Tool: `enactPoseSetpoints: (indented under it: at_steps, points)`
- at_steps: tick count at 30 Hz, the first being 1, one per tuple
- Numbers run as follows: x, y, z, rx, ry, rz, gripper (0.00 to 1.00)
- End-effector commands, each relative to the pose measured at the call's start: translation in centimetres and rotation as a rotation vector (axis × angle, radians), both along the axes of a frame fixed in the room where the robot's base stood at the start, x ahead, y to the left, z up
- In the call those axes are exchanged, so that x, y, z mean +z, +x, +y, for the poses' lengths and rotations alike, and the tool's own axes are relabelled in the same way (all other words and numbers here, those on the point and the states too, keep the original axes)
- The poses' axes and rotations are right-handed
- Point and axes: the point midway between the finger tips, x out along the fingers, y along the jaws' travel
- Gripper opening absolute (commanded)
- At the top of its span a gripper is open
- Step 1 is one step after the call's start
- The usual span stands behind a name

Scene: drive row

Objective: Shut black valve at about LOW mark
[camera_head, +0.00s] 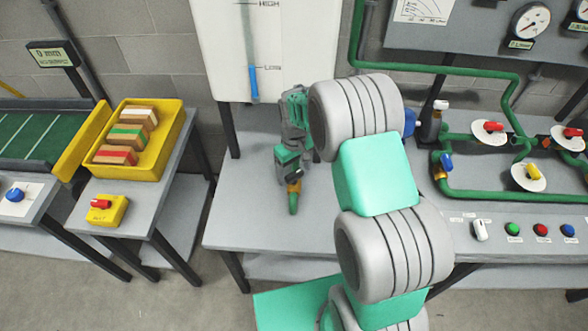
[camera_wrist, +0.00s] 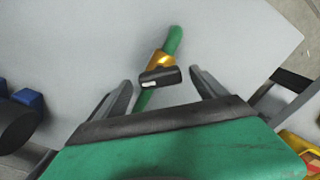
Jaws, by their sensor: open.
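The black valve handle (camera_wrist: 160,77) sits on a brass valve body (camera_wrist: 158,60) on a green pipe, seen in the wrist view. It lies between and just beyond my two fingers, with a gap on both sides. In the head view the brass body (camera_head: 294,188) shows just below my gripper (camera_head: 289,168); the handle is mostly hidden there. My gripper is open and empty. A white tank panel (camera_head: 222,50) carries HIGH and LOW marks. Its blue level column (camera_head: 253,85) has its top at about the LOW mark.
A dark bottle (camera_head: 430,124) and green pipework (camera_head: 485,195) with red, yellow and blue valves stand to the right. A switch and coloured buttons (camera_head: 541,230) line the front right. A yellow tray (camera_head: 152,153) of blocks is on the left table. Bare grey tabletop (camera_head: 245,215) surrounds the valve.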

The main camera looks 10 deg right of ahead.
Motion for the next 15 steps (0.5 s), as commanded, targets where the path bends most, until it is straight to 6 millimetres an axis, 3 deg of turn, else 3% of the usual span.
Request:
enactPoseSetpoints:
  at_steps: [9,15]
  points:
    - [-0.65,0.03,0.01,0.000,0.000,-0.002,0.82]
    - [-0.63,0.03,0.00,-0.001,0.000,-0.002,0.65]
